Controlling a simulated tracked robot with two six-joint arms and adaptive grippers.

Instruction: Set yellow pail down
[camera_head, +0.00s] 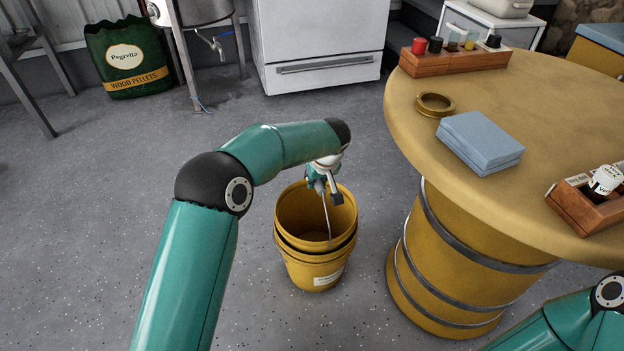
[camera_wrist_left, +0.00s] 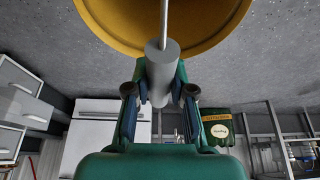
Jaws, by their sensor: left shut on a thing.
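The yellow pail (camera_head: 315,214) is upright, with a second yellow pail (camera_head: 316,273) bearing a white label around its lower part. The upper one looks nested in the lower one; I cannot tell whether it rests fully in it. My left gripper (camera_head: 322,184) is above the pail's rim, shut on its wire handle. In the left wrist view, the gripper (camera_wrist_left: 159,92) has its fingers on both sides of the grey handle grip (camera_wrist_left: 162,65), with the yellow pail (camera_wrist_left: 105,22) beyond. My right arm shows at the lower right, its gripper out of view.
A round table (camera_head: 560,110) on a yellow barrel base (camera_head: 450,260) stands close on the right, with a blue block (camera_head: 480,142) and wooden trays. A wood pellet bag (camera_head: 128,62) and a white appliance (camera_head: 320,45) stand behind. The speckled floor left of the pails is clear.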

